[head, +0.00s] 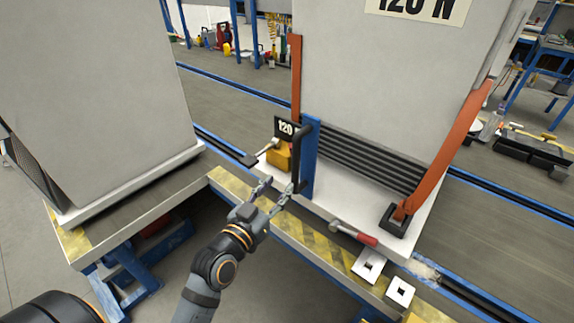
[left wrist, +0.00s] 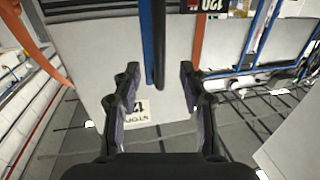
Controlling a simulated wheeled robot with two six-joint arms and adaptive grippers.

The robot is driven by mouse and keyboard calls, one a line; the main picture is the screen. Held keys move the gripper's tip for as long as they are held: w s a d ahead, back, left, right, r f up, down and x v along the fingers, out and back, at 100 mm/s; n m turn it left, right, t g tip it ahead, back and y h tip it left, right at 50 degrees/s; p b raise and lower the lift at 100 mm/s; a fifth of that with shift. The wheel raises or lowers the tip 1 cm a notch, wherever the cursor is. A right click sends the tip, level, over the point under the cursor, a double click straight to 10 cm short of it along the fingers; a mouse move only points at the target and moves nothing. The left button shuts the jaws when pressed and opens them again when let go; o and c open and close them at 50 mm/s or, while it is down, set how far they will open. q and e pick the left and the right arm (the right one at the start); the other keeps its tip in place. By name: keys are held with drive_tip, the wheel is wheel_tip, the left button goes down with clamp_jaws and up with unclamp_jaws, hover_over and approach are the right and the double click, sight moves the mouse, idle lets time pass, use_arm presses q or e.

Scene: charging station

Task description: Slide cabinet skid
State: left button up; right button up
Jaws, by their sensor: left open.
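The tall grey cabinet (head: 375,75) with a "120 N" label stands on a white skid base (head: 335,212). Orange braces (head: 455,150) run up its sides. A blue post (head: 310,158) with a black upright bar (head: 297,158) stands at the skid's near left corner. My left gripper (head: 277,188) is open and empty just left of the bar's lower end. In the left wrist view, the bar (left wrist: 158,45) and blue post (left wrist: 146,40) appear between the open fingers (left wrist: 160,70); whether they touch is unclear. My right gripper is out of view.
Another grey cabinet (head: 95,90) stands on a platform at left. A red-handled tool (head: 353,233) lies at the skid's front edge. Square metal plates (head: 399,292) lie on the yellow-black striped edge (head: 310,250). A yellow block (head: 279,155) sits by the post.

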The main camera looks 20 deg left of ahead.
sight(294, 166)
use_arm(q)
drive_tip(key=w, duration=0.3)
drive_tip(key=w+d, duration=0.1)
drive_tip(key=w, duration=0.6)
drive_tip(key=shift+w+d, duration=0.2)
drive_tip(key=shift+d, duration=0.15)
clamp_jaws()
